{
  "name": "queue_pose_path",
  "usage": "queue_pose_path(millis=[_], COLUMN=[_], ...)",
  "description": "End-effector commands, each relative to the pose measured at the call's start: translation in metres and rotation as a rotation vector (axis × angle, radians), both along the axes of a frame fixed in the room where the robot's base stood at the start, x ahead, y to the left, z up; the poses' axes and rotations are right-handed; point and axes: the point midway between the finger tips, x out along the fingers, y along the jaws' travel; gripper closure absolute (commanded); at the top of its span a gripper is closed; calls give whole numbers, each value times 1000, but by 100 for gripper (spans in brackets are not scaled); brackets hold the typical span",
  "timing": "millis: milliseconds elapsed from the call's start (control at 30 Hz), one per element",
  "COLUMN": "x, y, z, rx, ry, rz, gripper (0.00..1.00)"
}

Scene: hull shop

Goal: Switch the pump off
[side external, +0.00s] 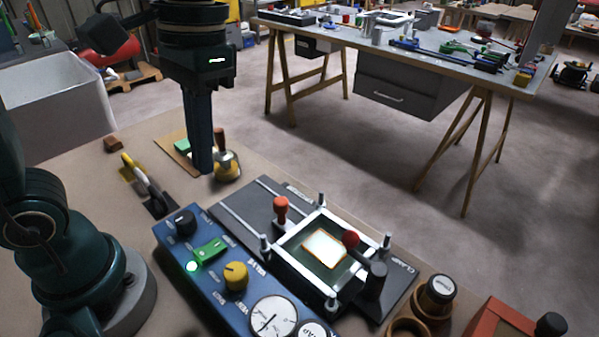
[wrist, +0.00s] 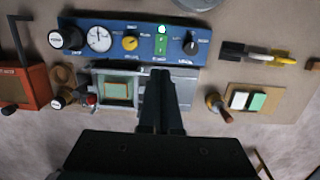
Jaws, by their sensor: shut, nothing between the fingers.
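A blue control panel (side external: 216,292) lies on the bench, also seen in the wrist view (wrist: 115,25). It carries a green rocker switch (side external: 209,249) beside a lit green lamp (side external: 192,267); both show in the wrist view as rocker (wrist: 161,45) and lamp (wrist: 162,29). Most of the small panel labels are too small to read, so I cannot tell which control is marked for the pump. My gripper (side external: 203,170) is shut and empty, pointing down above the bench behind the panel. In the wrist view its fingers (wrist: 161,88) are below the rocker in the picture.
The panel also has a black knob (side external: 183,222), a yellow knob (side external: 236,276) and a gauge (side external: 273,317). A clamp frame (side external: 288,262) with a red-knobbed lever (side external: 351,240) stands beside it. A yellow-and-black tool (side external: 148,183) and a wooden-handled stamp (side external: 226,165) are nearby.

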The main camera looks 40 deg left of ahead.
Motion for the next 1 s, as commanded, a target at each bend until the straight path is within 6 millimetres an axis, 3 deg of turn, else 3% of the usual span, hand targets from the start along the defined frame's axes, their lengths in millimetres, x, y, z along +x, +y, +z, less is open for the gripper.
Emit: queue_pose_path(millis=[467,700,1000], x=[0,-15,-15], y=[0,-2,-2], z=[6,7,5], rx=[0,-1,-1], ry=[1,3,4], rz=[0,-2,-1], gripper=[100,100,100])
